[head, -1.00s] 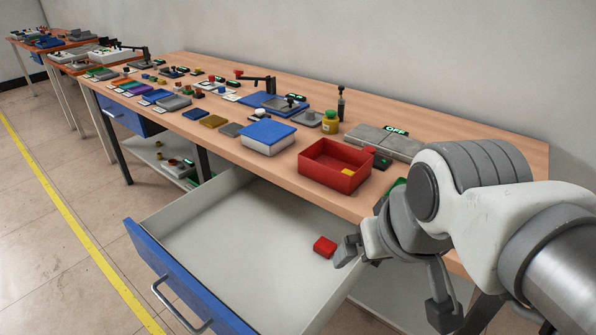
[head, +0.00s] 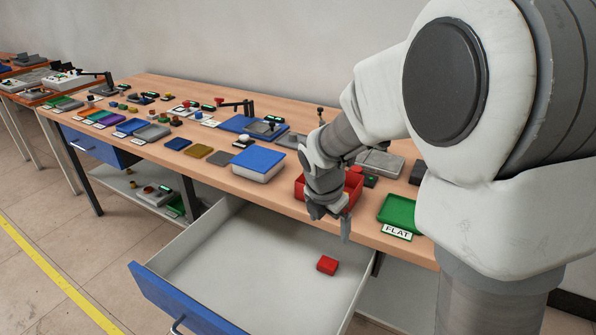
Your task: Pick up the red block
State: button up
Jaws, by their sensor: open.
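The red block (head: 327,265) lies on the floor of the open drawer (head: 228,268), near its right side. The drawer has pale inner walls and a blue front. My gripper (head: 331,225) is open and points down, above the back right part of the drawer and in front of the red bin (head: 299,187). It is above and apart from the block, with nothing seen between its fingers. My arm hides much of the red bin.
A blue-lidded box (head: 259,163) stands on the table left of the red bin. A green tray (head: 399,211) with a FLAT label sits at the right front edge. The drawer's walls surround the block. The rest of the drawer is empty.

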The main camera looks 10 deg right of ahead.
notch_tip(320, 180, down, 3)
jog(key=w+n, duration=0.2)
jog(key=n, duration=0.1)
jog(key=b, duration=0.4)
send_over(328, 263)
jog(key=s, duration=0.1)
jog(key=f, duration=0.7)
jog(key=a+f, duration=0.1)
jog(key=f, duration=0.3)
jog(key=shift+f, duration=0.1)
jog(key=b+x, duration=0.1)
jog(key=x, duration=0.2)
jog(key=b+x, duration=0.1)
jog(key=x, duration=0.1)
jog(key=shift+s+f+b, duration=0.25)
jog(key=shift+s+b, duration=0.05)
jog(key=shift+s, duration=0.05)
jog(key=shift+r, duration=0.1)
jog(key=c, duration=1.5)
jog(key=shift+o, duration=0.2)
jog(key=shift+a, duration=0.1)
